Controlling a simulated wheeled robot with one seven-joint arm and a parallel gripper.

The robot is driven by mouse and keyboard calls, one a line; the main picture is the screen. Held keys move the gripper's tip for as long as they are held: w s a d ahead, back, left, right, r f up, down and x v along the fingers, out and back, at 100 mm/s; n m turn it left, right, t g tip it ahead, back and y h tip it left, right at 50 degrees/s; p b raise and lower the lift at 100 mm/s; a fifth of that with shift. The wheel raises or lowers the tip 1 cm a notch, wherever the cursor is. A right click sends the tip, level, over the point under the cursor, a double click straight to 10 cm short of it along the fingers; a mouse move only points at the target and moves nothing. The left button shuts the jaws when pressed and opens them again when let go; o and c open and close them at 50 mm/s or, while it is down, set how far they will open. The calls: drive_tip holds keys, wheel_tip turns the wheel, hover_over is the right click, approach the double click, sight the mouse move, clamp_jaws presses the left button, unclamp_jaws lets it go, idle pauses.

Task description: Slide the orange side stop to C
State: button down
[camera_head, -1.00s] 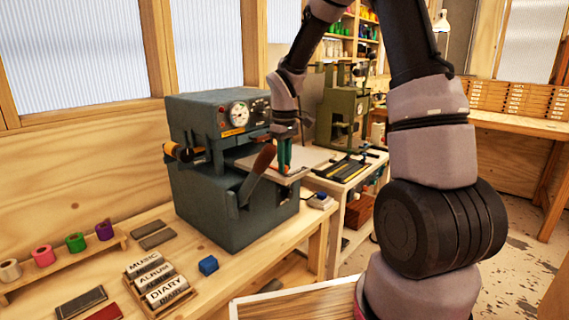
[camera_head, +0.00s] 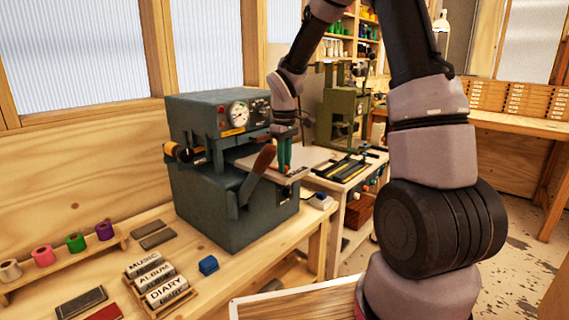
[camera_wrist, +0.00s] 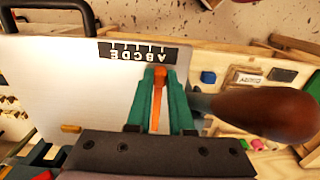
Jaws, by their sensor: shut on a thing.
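My gripper (camera_wrist: 162,82) has teal fingers and is shut on the orange side stop (camera_wrist: 159,90), which lies between them in the wrist view. The stop is a narrow upright-looking strip on the pale plate (camera_wrist: 75,85). A black scale strip (camera_wrist: 137,53) with white letters A to E and tick marks lies just beyond the fingertips, its letters upside down. The stop's far end is near the scale's right end, by the A. In the head view my gripper (camera_head: 285,155) is at the plate's front, and the fingers hide most of the stop.
The grey-green press (camera_head: 215,165) surrounds the plate's left side. Its dark wooden lever handle (camera_head: 264,159) stands close beside my gripper; it also shows at right in the wrist view (camera_wrist: 265,113). A small brass-coloured piece (camera_wrist: 71,128) is on the plate's left.

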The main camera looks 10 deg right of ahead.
idle(0.3)
drive_tip(key=shift+w+d, duration=0.95)
drive_tip(key=shift+d, duration=0.3)
drive_tip(key=c, duration=0.8)
unclamp_jaws()
drive_tip(key=shift+s, duration=0.1)
wheel_tip(320, 180, up, 11)
